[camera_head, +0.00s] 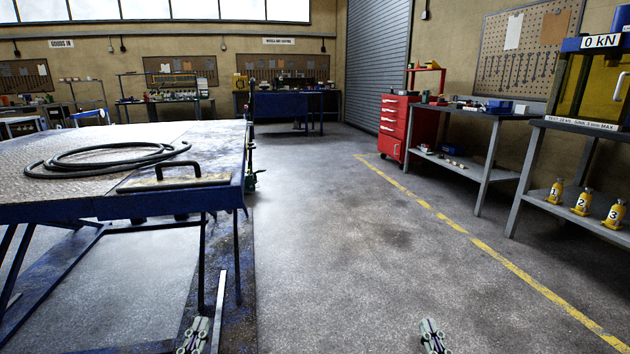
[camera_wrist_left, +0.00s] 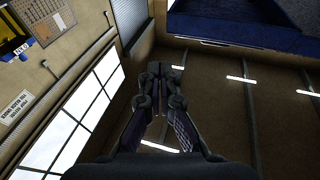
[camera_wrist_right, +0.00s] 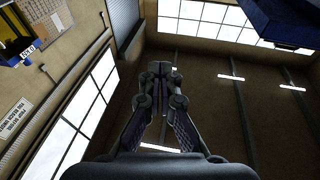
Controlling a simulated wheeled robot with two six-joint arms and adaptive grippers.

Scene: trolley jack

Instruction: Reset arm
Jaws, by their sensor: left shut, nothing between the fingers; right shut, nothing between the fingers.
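My left gripper (camera_head: 194,335) shows at the bottom of the head view, below the right corner of the blue table, shut and empty. My right gripper (camera_head: 432,335) shows at the bottom right of centre, over bare floor, shut and empty. Both point upward. In the left wrist view the closed fingers (camera_wrist_left: 160,75) have nothing between them, with walls and ceiling behind. In the right wrist view the closed fingers (camera_wrist_right: 160,75) are also empty, with windows and ceiling lights behind. No trolley jack can be made out clearly.
A blue-edged table (camera_head: 100,211) with a black hose (camera_head: 105,158) and a handle (camera_head: 178,170) stands at left, close to my left gripper. A red tool cabinet (camera_head: 396,125), a grey bench (camera_head: 480,118) and a press (camera_head: 600,80) with numbered yellow jacks (camera_head: 581,203) stand at right. The middle floor is clear.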

